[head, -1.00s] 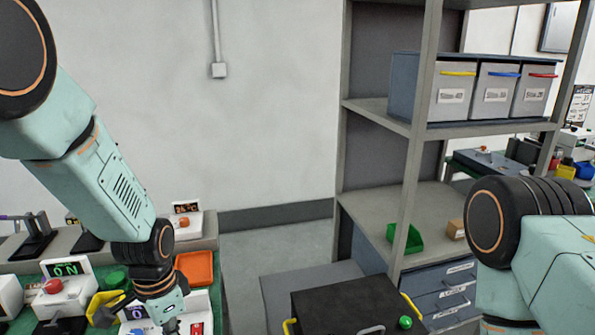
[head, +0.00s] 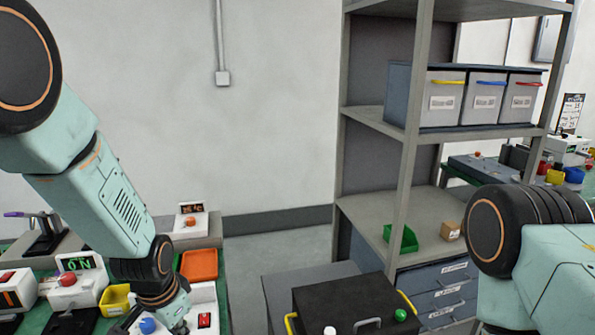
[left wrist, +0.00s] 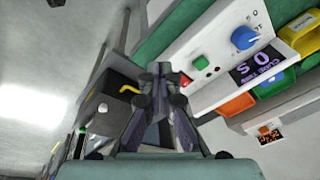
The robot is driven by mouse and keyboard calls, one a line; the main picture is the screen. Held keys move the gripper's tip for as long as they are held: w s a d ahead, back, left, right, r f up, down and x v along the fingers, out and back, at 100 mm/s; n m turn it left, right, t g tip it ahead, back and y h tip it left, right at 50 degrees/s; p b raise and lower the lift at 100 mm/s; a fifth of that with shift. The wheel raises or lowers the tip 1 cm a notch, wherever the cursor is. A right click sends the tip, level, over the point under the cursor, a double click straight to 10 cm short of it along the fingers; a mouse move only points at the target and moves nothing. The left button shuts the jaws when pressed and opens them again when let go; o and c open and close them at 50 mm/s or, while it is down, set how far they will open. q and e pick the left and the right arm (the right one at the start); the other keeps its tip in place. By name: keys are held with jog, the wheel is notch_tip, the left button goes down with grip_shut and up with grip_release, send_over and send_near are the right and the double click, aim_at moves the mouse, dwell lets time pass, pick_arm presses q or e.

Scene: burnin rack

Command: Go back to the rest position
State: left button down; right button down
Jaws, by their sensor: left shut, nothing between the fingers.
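My left arm comes in from the left in the head view and bends down over the bench, its wrist in front of a white panel. Its fingers are hard to make out there. In the left wrist view my left gripper (left wrist: 168,75) is shut with nothing between its fingers.
The bench at left holds an orange tray (head: 199,264), a yellow bin (head: 115,299) and small devices. A black case (head: 345,300) stands at bottom middle. A grey shelf rack (head: 405,150) with labelled bins (head: 440,100) and a green bin (head: 402,239) stands at right.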

pick_arm(q)
jog(key=s+f+n+g+b, duration=0.1)
jog(key=s+f+n+b, duration=0.2)
jog(key=s+f, duration=0.9)
jog(key=s+f+n+g+b, duration=0.1)
jog(key=s+f+n+b, duration=0.2)
jog(key=s+f, duration=1)
jog(key=s+b, duration=0.3)
jog(key=s, duration=0.3)
jog(key=shift+n, duration=0.4)
